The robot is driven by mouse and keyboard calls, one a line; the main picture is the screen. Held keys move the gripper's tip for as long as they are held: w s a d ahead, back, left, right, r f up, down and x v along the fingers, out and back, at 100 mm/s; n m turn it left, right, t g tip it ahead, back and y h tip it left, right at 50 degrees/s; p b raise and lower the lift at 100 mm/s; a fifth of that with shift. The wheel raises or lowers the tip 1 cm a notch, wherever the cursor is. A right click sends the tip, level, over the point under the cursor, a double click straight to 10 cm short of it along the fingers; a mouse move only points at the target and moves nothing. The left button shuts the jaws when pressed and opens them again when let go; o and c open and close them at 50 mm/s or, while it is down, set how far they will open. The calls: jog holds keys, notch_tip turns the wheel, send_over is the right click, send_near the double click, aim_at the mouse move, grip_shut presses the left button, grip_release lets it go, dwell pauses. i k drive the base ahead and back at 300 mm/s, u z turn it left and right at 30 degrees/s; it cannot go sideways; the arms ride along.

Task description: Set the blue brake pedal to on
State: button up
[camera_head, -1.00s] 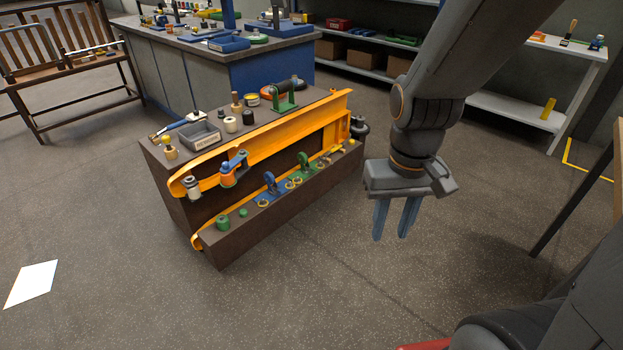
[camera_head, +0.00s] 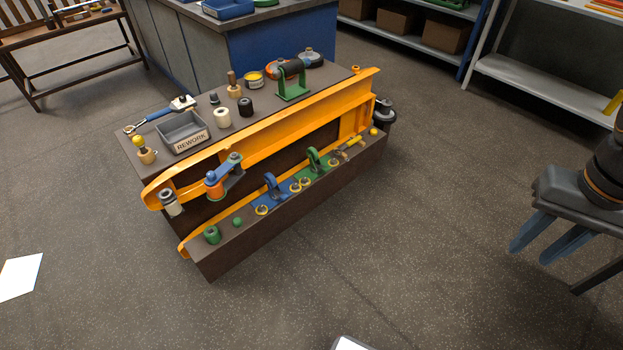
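A blue pedal-like lever (camera_head: 273,186) stands upright on a blue base on the low front ledge of the brown bench, left of a similar green lever (camera_head: 315,159). The blue lever looks like the brake pedal, but its on or off setting cannot be told from here. My gripper (camera_head: 542,243) is at the right side of the picture, well apart from the bench, with its two blue-grey fingers pointing down-left. A gap shows between the fingers and nothing is between them.
An orange rail (camera_head: 262,137) runs along the bench (camera_head: 230,128) above the ledge. An orange-and-blue lever (camera_head: 222,176) juts out near the blue one. A grey REWORK tray (camera_head: 184,133) and a green-framed handle (camera_head: 292,80) stand on top. The floor before the bench is clear.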

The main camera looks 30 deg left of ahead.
aim_at(282, 196)
jog(key=u, duration=0.05)
jog(key=i, duration=0.8)
jog(key=u, duration=1)
jog(key=i, duration=0.8)
jog(key=u, duration=0.75)
